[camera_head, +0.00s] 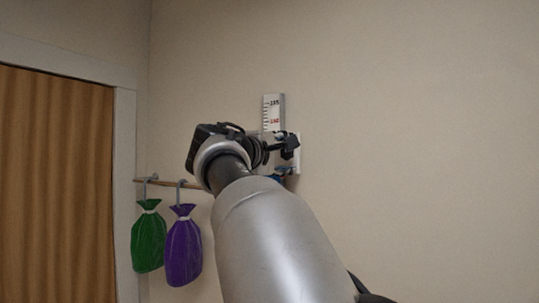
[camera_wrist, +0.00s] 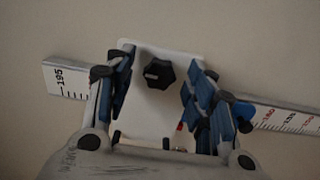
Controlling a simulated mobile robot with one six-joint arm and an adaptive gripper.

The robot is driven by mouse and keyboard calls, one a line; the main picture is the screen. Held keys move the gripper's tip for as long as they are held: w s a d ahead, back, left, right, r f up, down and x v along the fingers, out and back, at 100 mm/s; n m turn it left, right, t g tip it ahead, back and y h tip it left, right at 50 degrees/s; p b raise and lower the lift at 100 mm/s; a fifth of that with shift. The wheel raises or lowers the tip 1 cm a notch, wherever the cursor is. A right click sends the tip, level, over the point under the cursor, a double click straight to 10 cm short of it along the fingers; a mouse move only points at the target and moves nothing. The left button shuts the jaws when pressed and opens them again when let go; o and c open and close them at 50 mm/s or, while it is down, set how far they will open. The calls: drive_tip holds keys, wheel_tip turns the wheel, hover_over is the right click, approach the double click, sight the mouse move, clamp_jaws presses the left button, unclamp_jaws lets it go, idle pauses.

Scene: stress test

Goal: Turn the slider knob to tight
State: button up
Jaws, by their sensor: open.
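The slider knob (camera_wrist: 158,73) is a black lobed knob on a white plate (camera_wrist: 148,112). In the wrist view it lies between the two blue-padded fingers of my gripper (camera_wrist: 158,60), with a visible gap on each side. My gripper is open and faces the plate. In the head view my gripper (camera_head: 288,159) is at the wall by the white plate (camera_head: 297,158), and my arm hides most of the slider. A white ruler-like scale (camera_head: 273,110) with black and red numbers rises above it; it also shows in the wrist view (camera_wrist: 67,82), passing behind the plate.
A thin wooden rod (camera_head: 150,182) sticks out left of my wrist. A green bag (camera_head: 148,240) and a purple bag (camera_head: 183,250) hang from it on hooks, close to my arm. A brown curtain (camera_head: 55,185) fills a framed opening at the far left. The wall to the right is bare.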

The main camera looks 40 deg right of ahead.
drive_tip(key=v, duration=1.1)
drive_tip(key=shift+a, duration=0.35)
